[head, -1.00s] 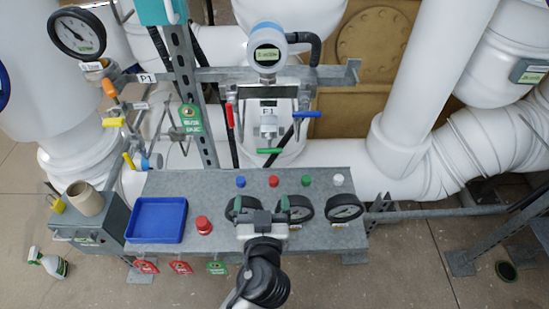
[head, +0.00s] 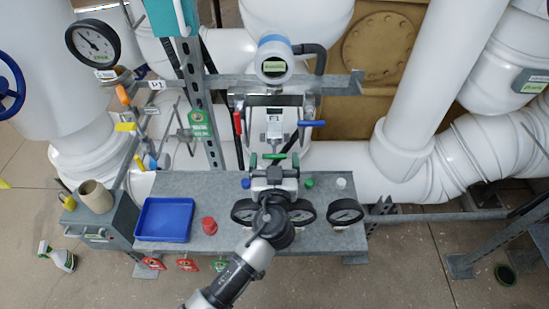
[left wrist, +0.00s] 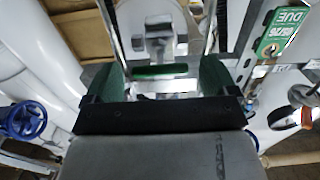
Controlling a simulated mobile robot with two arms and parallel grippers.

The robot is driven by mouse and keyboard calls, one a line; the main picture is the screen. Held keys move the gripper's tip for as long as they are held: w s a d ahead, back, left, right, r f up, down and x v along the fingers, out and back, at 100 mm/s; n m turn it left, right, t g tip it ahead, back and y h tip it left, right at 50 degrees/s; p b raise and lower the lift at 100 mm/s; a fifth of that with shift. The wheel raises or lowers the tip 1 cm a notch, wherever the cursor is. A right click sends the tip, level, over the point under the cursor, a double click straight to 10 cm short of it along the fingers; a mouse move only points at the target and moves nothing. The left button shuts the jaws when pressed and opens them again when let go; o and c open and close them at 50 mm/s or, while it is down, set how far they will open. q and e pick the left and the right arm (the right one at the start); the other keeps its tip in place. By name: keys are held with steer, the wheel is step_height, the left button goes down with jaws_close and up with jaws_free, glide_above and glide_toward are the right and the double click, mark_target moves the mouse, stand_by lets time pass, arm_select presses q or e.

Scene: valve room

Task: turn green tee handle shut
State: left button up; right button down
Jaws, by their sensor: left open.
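The green tee handle (head: 275,156) is a short bar below the tagged fitting on the transmitter manifold. It lies level across the picture in the head view. In the left wrist view the green tee handle (left wrist: 160,71) shows as a bar between my fingers. My left gripper (head: 275,160) is open, with one green-tipped finger near each end of the handle. In the left wrist view the left gripper (left wrist: 159,75) has gaps too small to judge for contact. My right gripper is not in view.
A red lever (head: 238,123) and a blue lever (head: 311,123) flank the manifold. A steel post (head: 203,100) stands at left.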

arm_select(q)
steer(key=shift+c, duration=0.3)
steer(key=c, duration=0.9)
steer(key=shift+o, duration=0.2)
